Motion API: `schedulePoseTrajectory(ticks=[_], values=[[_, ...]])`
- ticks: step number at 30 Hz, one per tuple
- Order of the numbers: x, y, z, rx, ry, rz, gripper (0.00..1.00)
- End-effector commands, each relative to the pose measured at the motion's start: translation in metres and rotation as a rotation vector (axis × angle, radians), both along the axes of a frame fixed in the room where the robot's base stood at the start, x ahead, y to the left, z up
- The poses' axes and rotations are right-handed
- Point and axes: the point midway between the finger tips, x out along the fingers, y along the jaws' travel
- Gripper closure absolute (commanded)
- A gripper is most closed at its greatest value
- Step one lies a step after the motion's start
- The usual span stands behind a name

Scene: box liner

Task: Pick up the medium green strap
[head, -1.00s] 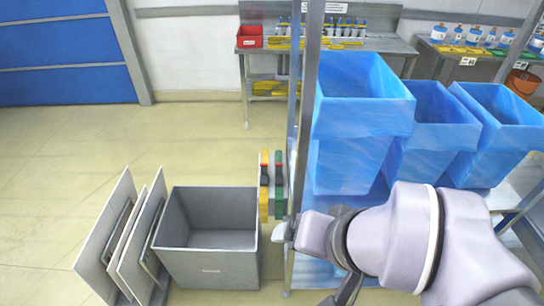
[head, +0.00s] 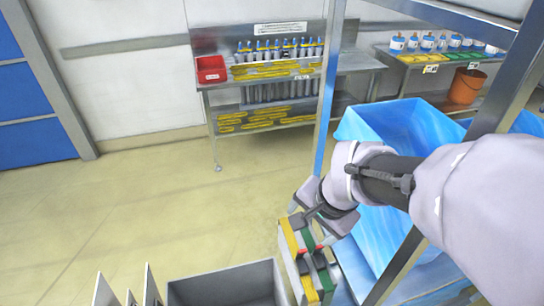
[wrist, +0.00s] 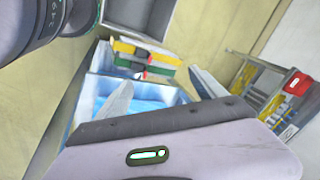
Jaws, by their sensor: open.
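Small green straps (head: 474,57) appear to lie beside yellow ones on the right-hand bench in the head view; I cannot tell which is medium. My gripper (head: 319,211) is open and looks empty, with two pale fingers spread apart. It is beside the shelf post, well in front of that bench. The fingers also show in the wrist view (wrist: 162,94), over a blue-lined box.
A metal rack post (head: 328,95) and blue-lined boxes (head: 385,125) crowd the right. A grey bin (head: 225,285) stands at the bottom. A middle bench (head: 350,62) holds yellow straps and a red bin (head: 211,69). Left floor is clear.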

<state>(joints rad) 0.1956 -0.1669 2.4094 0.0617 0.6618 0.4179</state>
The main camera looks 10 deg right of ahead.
Motion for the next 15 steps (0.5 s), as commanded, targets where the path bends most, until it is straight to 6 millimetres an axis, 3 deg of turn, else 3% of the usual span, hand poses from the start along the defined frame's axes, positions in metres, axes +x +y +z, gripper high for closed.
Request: schedulePoseTrajectory(ticks=[4,9,15], values=[[0.022,-0.034,-0.043,0.041,0.078,-0.194,0.2],[0.035,-0.075,-0.106,0.083,0.159,-0.433,0.2],[0.036,-0.095,-0.155,0.103,0.199,-0.565,0.2]])
